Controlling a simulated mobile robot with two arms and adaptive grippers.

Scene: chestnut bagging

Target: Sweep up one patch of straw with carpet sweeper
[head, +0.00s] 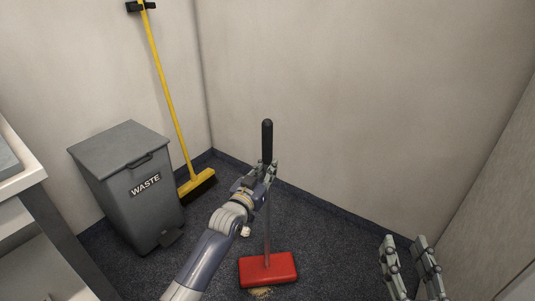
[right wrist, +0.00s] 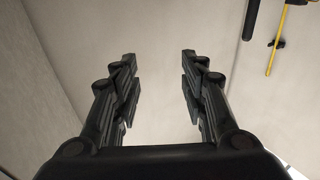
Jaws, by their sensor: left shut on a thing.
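The carpet sweeper has a red head (head: 268,269) flat on the dark carpet and an upright grey pole with a black grip (head: 267,140). My left gripper (head: 270,171) is shut on the pole just below the black grip. A small patch of tan straw (head: 261,293) shows at the front edge of the red head, and part of it may be hidden under the head. My right gripper (head: 411,247) is open and empty, to the right of the sweeper. Its parted fingers also show in the right wrist view (right wrist: 160,70), with nothing between them.
A grey waste bin (head: 126,198) with a pedal stands at the left. A yellow broom (head: 169,105) leans in a wall holder beside it. A white counter (head: 22,172) is at the left edge. Walls close in behind and right; dark carpet (head: 325,255) lies bare right of the sweeper.

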